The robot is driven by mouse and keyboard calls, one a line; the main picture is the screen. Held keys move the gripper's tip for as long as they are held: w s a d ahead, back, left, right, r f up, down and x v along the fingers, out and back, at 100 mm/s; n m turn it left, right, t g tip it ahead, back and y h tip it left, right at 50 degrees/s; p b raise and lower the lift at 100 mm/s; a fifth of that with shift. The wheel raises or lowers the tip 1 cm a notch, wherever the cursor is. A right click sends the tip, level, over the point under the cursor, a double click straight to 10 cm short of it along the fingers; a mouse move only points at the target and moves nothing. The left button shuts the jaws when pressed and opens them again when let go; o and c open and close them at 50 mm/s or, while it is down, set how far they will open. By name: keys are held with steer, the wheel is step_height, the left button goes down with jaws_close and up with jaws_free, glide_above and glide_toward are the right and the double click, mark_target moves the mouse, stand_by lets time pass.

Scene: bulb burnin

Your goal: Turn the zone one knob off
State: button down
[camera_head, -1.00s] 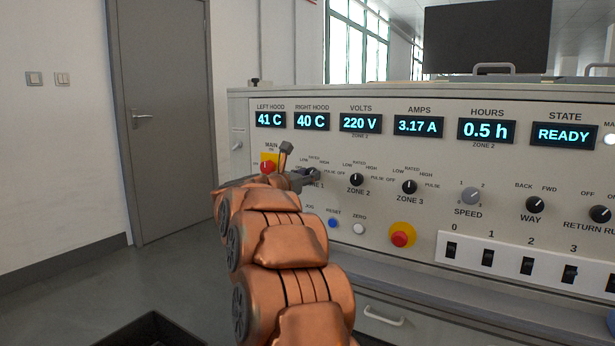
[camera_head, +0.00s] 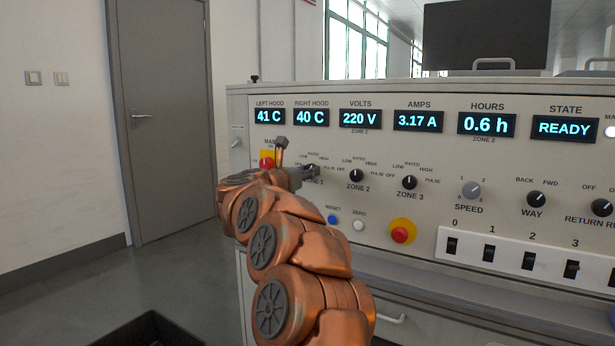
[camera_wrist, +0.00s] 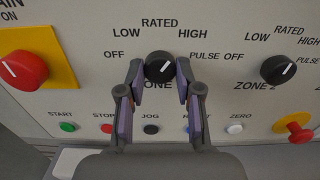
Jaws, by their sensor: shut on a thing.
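The zone one knob (camera_wrist: 157,62) is a round black knob with a white pointer line, in the upper middle of the wrist view. OFF, LOW, RATED, HIGH and PULSE are printed around it. Its pointer slants up and to the right, around RATED to HIGH; the exact setting is hard to tell. My gripper (camera_wrist: 159,72) is shut on the knob, one finger on its left and one on its right. In the head view my gripper (camera_head: 303,173) reaches the panel at zone one, and my arm hides part of the label.
The red main knob (camera_wrist: 22,70) on its yellow plate is to the left, the zone 2 knob (camera_wrist: 278,70) to the right. Below is a row of small buttons, including the green start button (camera_wrist: 68,127). A red emergency button (camera_head: 400,235) stands out lower right.

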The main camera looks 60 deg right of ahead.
steer(key=n+p, duration=0.4)
steer(key=n, duration=0.1)
steer(key=n+p, duration=0.4)
steer(key=n, duration=0.1)
steer(key=n+p, duration=0.4)
steer(key=n, duration=0.1)
steer(key=shift+r+p, duration=0.3)
steer(key=shift+p, duration=0.05)
steer(key=n+p, duration=0.4)
steer(key=shift+n+p, duration=0.3)
steer(key=shift+p, duration=0.1)
steer(key=n+p, duration=0.2)
steer(key=p, duration=0.1)
steer(key=shift+a+f+n, duration=0.1)
steer(key=shift+f+n, duration=0.15)
steer(key=shift+n, duration=0.15)
steer(key=c, duration=1)
jaws_free()
steer(key=shift+w, duration=0.1)
steer(key=shift+o, duration=1.2)
